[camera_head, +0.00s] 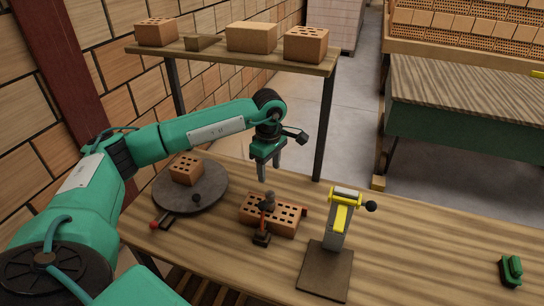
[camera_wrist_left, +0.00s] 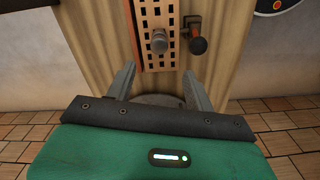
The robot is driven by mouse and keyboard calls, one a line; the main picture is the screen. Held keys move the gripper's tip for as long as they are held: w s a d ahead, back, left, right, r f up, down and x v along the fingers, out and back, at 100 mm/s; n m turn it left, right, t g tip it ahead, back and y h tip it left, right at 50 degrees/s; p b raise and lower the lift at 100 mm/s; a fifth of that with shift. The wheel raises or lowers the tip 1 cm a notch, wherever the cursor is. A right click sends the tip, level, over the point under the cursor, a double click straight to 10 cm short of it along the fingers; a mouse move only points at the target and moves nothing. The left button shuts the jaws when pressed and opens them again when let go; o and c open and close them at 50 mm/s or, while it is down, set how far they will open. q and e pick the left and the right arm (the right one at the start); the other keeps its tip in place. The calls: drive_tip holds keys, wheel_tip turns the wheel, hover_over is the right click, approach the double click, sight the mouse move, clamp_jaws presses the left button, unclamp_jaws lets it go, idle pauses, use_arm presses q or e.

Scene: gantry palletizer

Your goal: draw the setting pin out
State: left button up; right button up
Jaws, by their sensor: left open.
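A grey knob-topped pin (camera_head: 269,198), which looks like the setting pin, stands at the perforated brick (camera_head: 287,221) on the bench. Its round grey head shows in the left wrist view (camera_wrist_left: 160,42) over the brick's holes (camera_wrist_left: 149,15). A dark-based piece with a red shaft (camera_head: 262,238) stands at the brick's near side. My left gripper (camera_head: 268,174) is open and empty, pointing down above and just behind the pin. In the wrist view its fingers (camera_wrist_left: 158,82) are spread below the pin's head, apart from it. How deep the pin sits is hidden.
A round turntable (camera_head: 217,186) with a brick (camera_head: 186,169) is at the left. A yellow-topped stand (camera_head: 341,220) with a black knob is close on the right. A shelf (camera_head: 225,54) with bricks stands behind. A green object (camera_head: 511,270) lies far right; the bench between is clear.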

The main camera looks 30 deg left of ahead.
sight(270, 192)
use_arm(q)
wheel_tip(270, 192, down, 4)
drive_tip(key=shift+r+p, duration=0.2)
drive_tip(key=shift+p, duration=0.2)
wheel_tip(270, 192, down, 6)
drive_tip(key=shift+r+p, duration=0.1)
drive_tip(key=shift+p, duration=0.5)
drive_tip(key=shift+w+f, duration=0.1)
drive_tip(key=shift+f, duration=0.7)
clamp_jaws()
use_arm(e)
drive_tip(key=r, duration=0.2)
drive_tip(key=shift+w+d+r, duration=0.15)
drive_tip(key=shift+d+r, duration=0.05)
drive_tip(key=shift+r, duration=0.1)
